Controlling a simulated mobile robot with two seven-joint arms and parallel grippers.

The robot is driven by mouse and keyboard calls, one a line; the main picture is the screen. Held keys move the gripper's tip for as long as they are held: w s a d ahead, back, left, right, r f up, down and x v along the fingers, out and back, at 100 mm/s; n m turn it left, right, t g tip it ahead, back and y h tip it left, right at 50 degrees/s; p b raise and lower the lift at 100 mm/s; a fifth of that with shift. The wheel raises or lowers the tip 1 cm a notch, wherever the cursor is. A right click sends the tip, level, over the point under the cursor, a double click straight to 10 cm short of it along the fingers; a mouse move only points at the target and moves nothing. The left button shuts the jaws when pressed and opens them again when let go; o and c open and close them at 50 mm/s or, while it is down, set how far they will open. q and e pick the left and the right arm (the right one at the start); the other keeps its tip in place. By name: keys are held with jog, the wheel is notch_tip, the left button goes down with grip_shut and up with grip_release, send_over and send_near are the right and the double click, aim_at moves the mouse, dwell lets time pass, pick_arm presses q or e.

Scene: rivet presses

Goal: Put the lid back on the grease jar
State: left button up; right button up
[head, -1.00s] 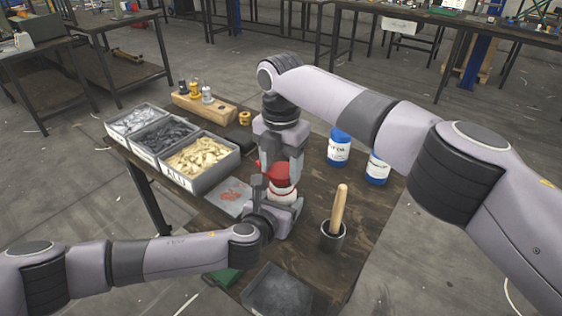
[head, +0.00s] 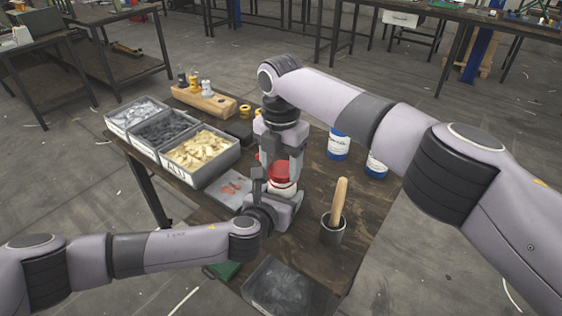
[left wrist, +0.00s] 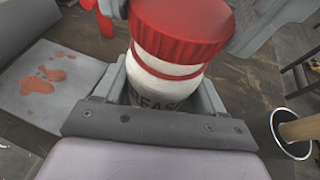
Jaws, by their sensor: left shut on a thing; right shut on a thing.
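The grease jar (head: 283,187) is white with a red stripe and stands upright at the table's front middle. In the left wrist view its label is partly hidden by my gripper. The red lid (left wrist: 180,28) sits over the jar's mouth and looks level; I see no clear gap, but cannot tell whether it is tight. My left gripper (head: 281,196) is shut around the jar's body from the front. My right gripper (head: 279,166) comes down from above and is shut on the lid, which also shows in the head view (head: 281,173).
Three bins, one with brass parts (head: 201,152), line the left edge. A dark cup (head: 332,231) with a wooden handle stands to the right, blue-and-white cans (head: 338,147) behind. A dark tray (head: 278,288) is in front.

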jog(key=shift+f, duration=0.3)
pick_arm(q)
grip_shut()
pick_arm(e)
jog(key=m, duration=0.5)
jog(key=shift+a, duration=0.1)
jog(key=m, duration=0.5)
jog(key=shift+w, duration=0.15)
jog(key=m, duration=0.5)
jog(key=shift+w, duration=0.15)
jog(key=m, duration=0.6)
jog(key=shift+w+m, duration=0.1)
jog(key=shift+m, duration=0.2)
jog(key=m, duration=0.3)
pick_arm(q)
jog(key=shift+f, duration=0.1)
pick_arm(e)
jog(key=m, duration=0.4)
jog(key=shift+w+d+m, duration=0.1)
jog(key=shift+d+m, duration=0.15)
jog(key=shift+m, duration=0.05)
